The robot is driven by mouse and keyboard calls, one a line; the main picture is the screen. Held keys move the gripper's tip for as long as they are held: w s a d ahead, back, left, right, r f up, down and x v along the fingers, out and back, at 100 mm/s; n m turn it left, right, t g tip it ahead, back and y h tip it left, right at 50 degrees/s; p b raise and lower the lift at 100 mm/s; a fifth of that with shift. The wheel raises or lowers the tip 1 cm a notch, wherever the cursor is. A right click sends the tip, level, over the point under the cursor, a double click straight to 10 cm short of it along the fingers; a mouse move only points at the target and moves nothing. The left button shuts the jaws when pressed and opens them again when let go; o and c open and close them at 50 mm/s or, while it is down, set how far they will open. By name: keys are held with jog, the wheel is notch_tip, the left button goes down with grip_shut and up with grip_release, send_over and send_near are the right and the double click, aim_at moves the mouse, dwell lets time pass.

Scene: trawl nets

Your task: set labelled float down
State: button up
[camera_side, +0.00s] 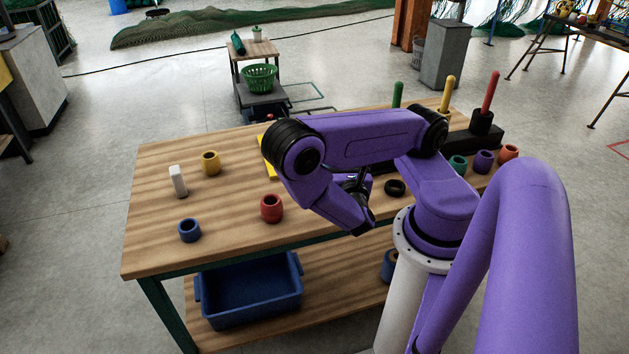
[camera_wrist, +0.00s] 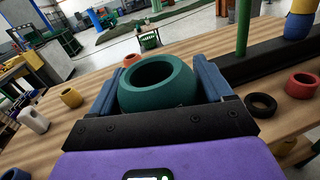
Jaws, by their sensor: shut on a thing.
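In the wrist view my gripper (camera_wrist: 158,82) is shut on a teal-green, barrel-shaped float (camera_wrist: 172,100) with a round hole facing up. The blue fingers press on its left and right sides. No label shows on the face I see. In the side view my purple arm covers the held float and most of the gripper, above the middle of the wooden table (camera_side: 155,250). I cannot tell the gap between the float and the tabletop.
A yellow float (camera_side: 210,162), white block (camera_side: 178,181), blue float (camera_side: 189,230) and red float (camera_side: 271,208) stand at left. A black ring (camera_side: 395,188) lies right of the arm. A dark rack with green (camera_side: 398,95), yellow (camera_side: 447,94) and red (camera_side: 490,93) pegs stands at the back right.

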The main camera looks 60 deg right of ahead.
jog(key=w+d, duration=0.1)
jog(key=w+f, duration=0.1)
jog(key=w, duration=0.1)
jog(key=w+d+f, duration=0.1)
jog(key=shift+w+d+f, duration=0.2)
jog(key=shift+w+d, duration=0.1)
jog(key=shift+d, duration=0.05)
dwell(0.3)
jog(key=w+d+f, duration=0.1)
jog(key=w+f, duration=0.1)
jog(key=w+d+f, duration=0.1)
jog(key=w+f, duration=0.1)
jog(key=w+d+f, duration=0.1)
jog(key=w+f, duration=0.1)
jog(key=f, duration=0.1)
jog(key=shift+w+d, duration=0.2)
jog(key=shift+d, duration=0.2)
jog(key=shift+f, duration=1.55)
jog(key=shift+f, duration=0.15)
jog(key=o, duration=1.1)
jog(key=shift+c, duration=0.2)
